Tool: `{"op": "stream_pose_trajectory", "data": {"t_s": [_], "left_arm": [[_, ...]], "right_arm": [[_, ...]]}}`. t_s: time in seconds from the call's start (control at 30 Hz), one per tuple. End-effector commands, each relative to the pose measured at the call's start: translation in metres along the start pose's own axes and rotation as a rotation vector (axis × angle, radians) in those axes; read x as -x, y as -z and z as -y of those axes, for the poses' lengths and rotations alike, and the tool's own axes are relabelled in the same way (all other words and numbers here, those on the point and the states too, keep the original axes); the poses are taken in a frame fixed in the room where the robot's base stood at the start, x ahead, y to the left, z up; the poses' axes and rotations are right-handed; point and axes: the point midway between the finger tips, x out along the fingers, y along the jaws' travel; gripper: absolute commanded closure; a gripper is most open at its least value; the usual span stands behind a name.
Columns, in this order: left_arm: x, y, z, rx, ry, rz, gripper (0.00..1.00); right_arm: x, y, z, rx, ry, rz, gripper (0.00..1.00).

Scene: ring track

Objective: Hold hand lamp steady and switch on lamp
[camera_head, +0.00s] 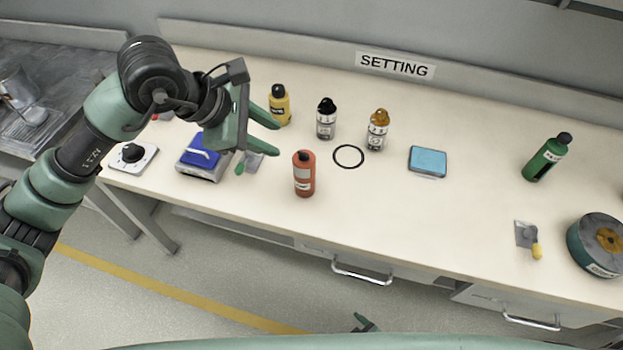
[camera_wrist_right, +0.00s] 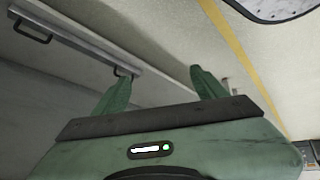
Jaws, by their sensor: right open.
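I cannot make out a hand lamp for certain in either view. My left gripper (camera_head: 270,139) is above the left part of the table, its fingers apart and pointing right, with nothing seen between them. A red-orange bottle with a dark cap (camera_head: 304,175) stands upright to the right of and below its fingers in the picture, apart from them. My right gripper (camera_wrist_right: 156,82) shows in the right wrist view with its fingers apart and empty, near floor and drawer fronts. A small green tip at the head view's bottom edge (camera_head: 364,323) may belong to it.
The pale table (camera_head: 420,215) carries a dial box (camera_head: 132,156), a blue-topped device (camera_head: 200,158), yellow (camera_head: 280,107), black (camera_head: 326,120), amber (camera_head: 377,132) and green bottles (camera_head: 546,158), a black ring (camera_head: 348,156), blue pad (camera_head: 428,161), scraper (camera_head: 527,238) and round reel (camera_head: 598,245). The right-centre is clear.

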Motion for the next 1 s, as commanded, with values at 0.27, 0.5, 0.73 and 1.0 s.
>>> {"op": "stream_pose_trajectory", "data": {"t_s": [0.27,0.5,0.73,1.0], "left_arm": [[0.0,-0.001,0.0,0.0,0.0,0.002,0.64],[0.0,-0.001,0.0,0.0,0.0,0.002,0.64],[0.0,-0.001,0.0,0.0,0.001,0.002,0.64],[0.0,-0.001,0.0,0.001,0.0,0.002,0.64]], "right_arm": [[0.029,0.166,0.025,0.251,-0.068,-0.389,0.28],[0.093,0.278,0.053,0.381,-0.19,-0.642,0.28],[0.15,0.353,0.036,0.333,-0.291,-0.769,0.28],[0.166,0.41,-0.063,-0.035,-0.235,-0.859,0.28]]}}
